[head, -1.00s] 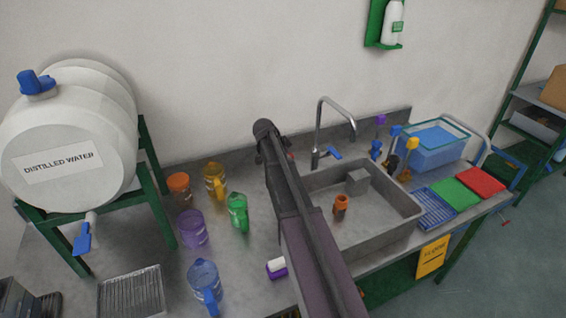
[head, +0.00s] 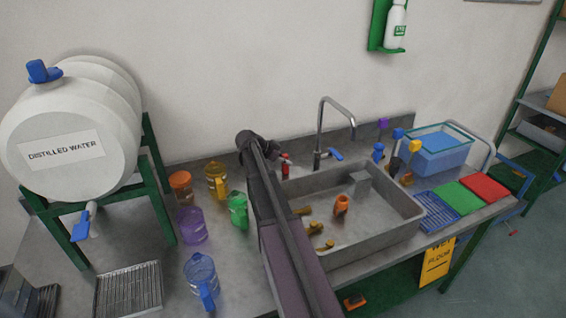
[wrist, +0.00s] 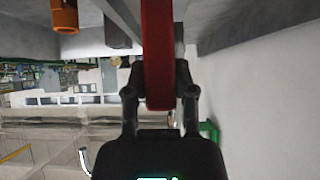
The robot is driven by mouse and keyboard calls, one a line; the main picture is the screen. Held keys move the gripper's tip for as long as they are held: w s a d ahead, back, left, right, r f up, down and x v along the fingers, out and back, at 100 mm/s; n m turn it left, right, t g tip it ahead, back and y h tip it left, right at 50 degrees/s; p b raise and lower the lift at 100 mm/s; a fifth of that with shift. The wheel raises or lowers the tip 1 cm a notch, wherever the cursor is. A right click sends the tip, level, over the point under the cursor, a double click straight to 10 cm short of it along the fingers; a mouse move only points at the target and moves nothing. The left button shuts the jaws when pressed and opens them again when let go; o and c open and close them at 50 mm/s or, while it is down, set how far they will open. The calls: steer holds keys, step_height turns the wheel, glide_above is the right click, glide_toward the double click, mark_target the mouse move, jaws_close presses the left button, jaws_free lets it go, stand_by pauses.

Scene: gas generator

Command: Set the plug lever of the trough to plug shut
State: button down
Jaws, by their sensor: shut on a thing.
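A red lever (wrist: 158,55) runs down the middle of the wrist view. My gripper (wrist: 158,75) is shut on it, with one dark finger on each side. In the head view a small red part (head: 285,165) shows at the back left of the grey trough (head: 398,232), beside my arm. I cannot tell for sure that it is the same lever. My fingers are hidden behind my arm there. The drain plug and its seat are not clear. An orange fitting (head: 341,206) stands in the trough and also shows in the wrist view (wrist: 64,15).
A tap (head: 322,130) with a blue handle stands behind the trough. Several yellow-brown parts (head: 315,228) lie in the trough. Colored jugs, one of them green (head: 238,210), stand left of my arm. Coloured trays (head: 459,197) and a blue tank (head: 440,155) are at the right.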

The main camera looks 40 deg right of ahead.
steer(key=shift+w, duration=0.1)
stand_by(0.3)
steer(key=shift+c, duration=2.2)
jaws_free()
steer(key=shift+d, duration=0.1)
